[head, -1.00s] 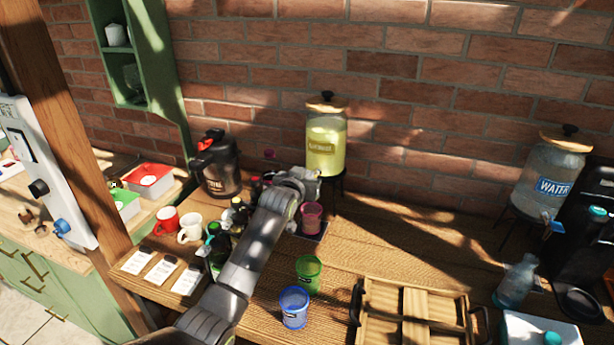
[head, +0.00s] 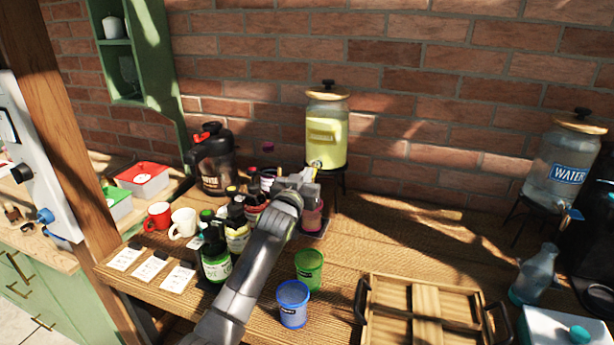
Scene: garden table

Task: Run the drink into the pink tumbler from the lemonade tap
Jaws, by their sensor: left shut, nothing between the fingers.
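The lemonade dispenser (head: 327,135), a glass jar of yellow drink with a wooden lid, stands on a dark stand against the brick wall. Its tap (head: 316,164) is low on the front, partly hidden by my left gripper. The pink tumbler (head: 312,218) stands upright below the tap on a dark mat, its upper part covered by my gripper. I cannot tell what is in it. My left gripper (head: 311,174) is shut and empty, at the tap and above the tumbler. I cannot tell whether it touches the tap. My right gripper is out of view.
A green tumbler (head: 309,268) and a blue tumbler (head: 293,303) stand in front, beside a wooden tray (head: 425,310). Several bottles (head: 216,255) crowd left of my arm, with mugs (head: 183,223) behind. A water dispenser (head: 562,165) stands at right. The tabletop right of the stand is clear.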

